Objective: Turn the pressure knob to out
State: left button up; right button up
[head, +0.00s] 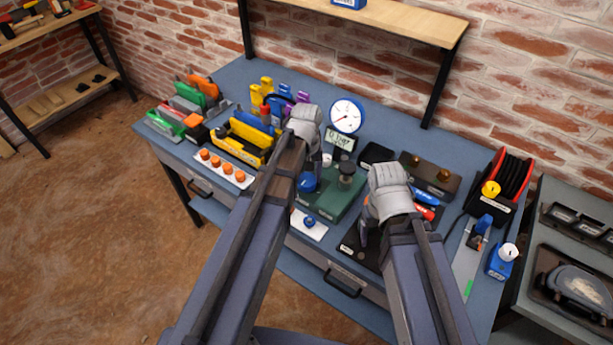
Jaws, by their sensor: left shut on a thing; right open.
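A green pump unit (330,200) sits mid-bench, with a blue knob (307,183) at its left side and a grey round part (347,172) on top. I take the blue knob to be the pressure knob; its marking is too small to read. My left gripper (305,168) points down over it and is shut on it, as far as I can see; its own arm hides most of the fingers. A round white gauge (346,115) with a blue rim stands behind, above a small display (341,140). My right gripper (368,228) is open over a dark panel (352,247).
A yellow holder (239,150) and a white strip with orange caps (223,168) lie left. A white plate with a small blue knob (309,222) is at the front edge. A black box with brass knobs (430,176) and a cable reel (505,183) stand right.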

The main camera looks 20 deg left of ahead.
aim_at(307, 179)
dwell(0.4)
pick_arm(q)
jog(key=o, duration=1.4)
jog(key=shift+c, duration=0.2)
jog(key=shift+r, duration=0.1)
pick_arm(e)
jog(key=shift+r, duration=0.1)
pick_arm(q)
notch_tip(307, 179, up, 8)
jog(key=p, duration=0.8)
pick_arm(e)
notch_tip(307, 179, up, 8)
jog(key=shift+f, duration=0.2)
pick_arm(q)
jog(key=shift+f, duration=0.3)
pick_arm(e)
jog(key=shift+f, duration=0.15)
pick_arm(q)
notch_tip(307, 179, down, 8)
jog(key=b, duration=0.8)
jog(key=shift+r, duration=0.15)
pick_arm(e)
notch_tip(307, 179, down, 8)
jog(key=shift+r, duration=0.15)
